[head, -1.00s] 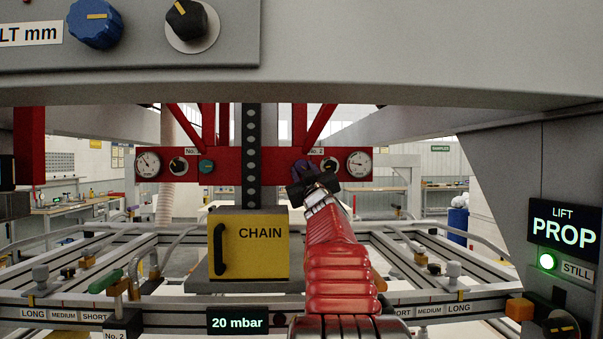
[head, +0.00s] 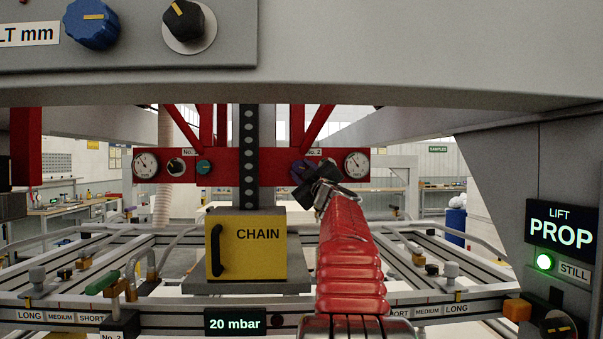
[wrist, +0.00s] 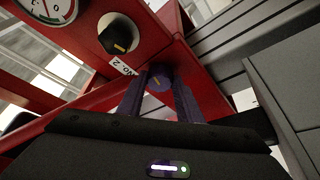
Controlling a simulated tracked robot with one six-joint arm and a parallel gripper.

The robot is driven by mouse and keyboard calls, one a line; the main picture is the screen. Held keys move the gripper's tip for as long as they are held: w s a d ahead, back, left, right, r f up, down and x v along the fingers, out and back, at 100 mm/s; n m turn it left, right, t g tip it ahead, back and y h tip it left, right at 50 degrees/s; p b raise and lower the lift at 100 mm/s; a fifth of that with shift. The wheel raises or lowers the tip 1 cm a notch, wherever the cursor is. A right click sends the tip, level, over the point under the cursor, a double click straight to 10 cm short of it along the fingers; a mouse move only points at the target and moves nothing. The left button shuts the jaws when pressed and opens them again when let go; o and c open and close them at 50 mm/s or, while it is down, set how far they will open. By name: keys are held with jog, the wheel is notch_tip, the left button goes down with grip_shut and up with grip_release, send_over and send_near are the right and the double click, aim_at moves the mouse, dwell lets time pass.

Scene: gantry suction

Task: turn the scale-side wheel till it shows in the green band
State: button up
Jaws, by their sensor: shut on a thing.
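A small purple wheel (wrist: 159,77) with a yellow mark sits on the red beam by the No. 2 label. My gripper (wrist: 160,92) is shut on it, with one finger on either side. In the head view the purple wheel (head: 297,172) is partly hidden behind my black gripper (head: 304,177). The round No. 2 gauge (head: 357,163) is right of it. In the wrist view that gauge (wrist: 46,8) is cut off at the top and shows red and green bands. Its needle's place against the green band cannot be told.
A black knob (wrist: 118,35) with a yellow mark sits between gauge and wheel. A teal wheel (head: 204,166) and another gauge (head: 146,163) are on the beam's left. A yellow CHAIN box (head: 262,258) stands below. A grey overhang (head: 400,60) crosses above.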

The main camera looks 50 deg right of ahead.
jog(key=shift+r, duration=0.1)
jog(key=o, duration=1)
jog(key=shift+o, duration=0.2)
jog(key=v, duration=1.4)
jog(key=shift+w, duration=0.15)
